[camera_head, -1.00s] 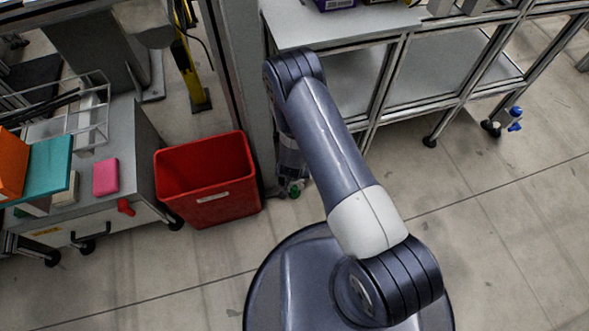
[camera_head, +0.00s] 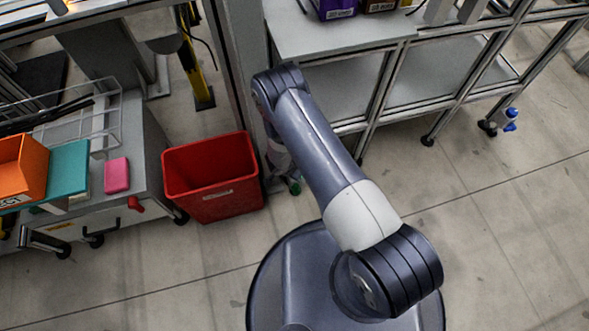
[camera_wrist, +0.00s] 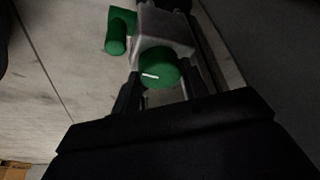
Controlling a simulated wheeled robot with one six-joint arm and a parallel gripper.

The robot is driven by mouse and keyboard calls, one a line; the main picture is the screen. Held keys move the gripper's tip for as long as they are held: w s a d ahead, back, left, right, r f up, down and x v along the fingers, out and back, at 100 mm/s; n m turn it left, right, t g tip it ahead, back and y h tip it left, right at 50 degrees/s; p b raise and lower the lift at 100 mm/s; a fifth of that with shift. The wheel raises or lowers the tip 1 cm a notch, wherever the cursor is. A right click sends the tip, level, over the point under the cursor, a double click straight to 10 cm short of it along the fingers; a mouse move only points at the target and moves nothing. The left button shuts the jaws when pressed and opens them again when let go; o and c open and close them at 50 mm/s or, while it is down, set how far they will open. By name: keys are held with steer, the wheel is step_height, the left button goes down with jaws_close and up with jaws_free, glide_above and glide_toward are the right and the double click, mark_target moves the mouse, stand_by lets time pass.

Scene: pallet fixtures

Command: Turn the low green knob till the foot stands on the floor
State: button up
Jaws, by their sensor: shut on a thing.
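The green knob (camera_wrist: 160,70), round with a white line on its face, sits on a grey metal block (camera_wrist: 166,27) in the wrist view. My gripper (camera_wrist: 163,80) is shut on the knob, with one dark finger on either side of it. Another green part (camera_wrist: 117,32), like a short cylinder, is beside the block, over the floor. In the head view a small bit of green (camera_head: 295,188) shows low by the frame post, beside the end of my arm. My arm hides most of the fixture there. I cannot tell whether the foot touches the floor.
A red bin (camera_head: 212,178) stands just left of my arm's end. A grey cart (camera_head: 150,165) with a pink block (camera_head: 117,175) is further left. A shelf frame (camera_head: 350,42) stands behind my arm. A blue knob (camera_head: 511,113) is at its right foot. The right floor is clear.

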stand_by(0.5)
steer(key=o, duration=1)
steer(key=shift+w+a+r, duration=0.1)
steer(key=shift+w+a, duration=0.05)
steer(key=shift+n, duration=0.3)
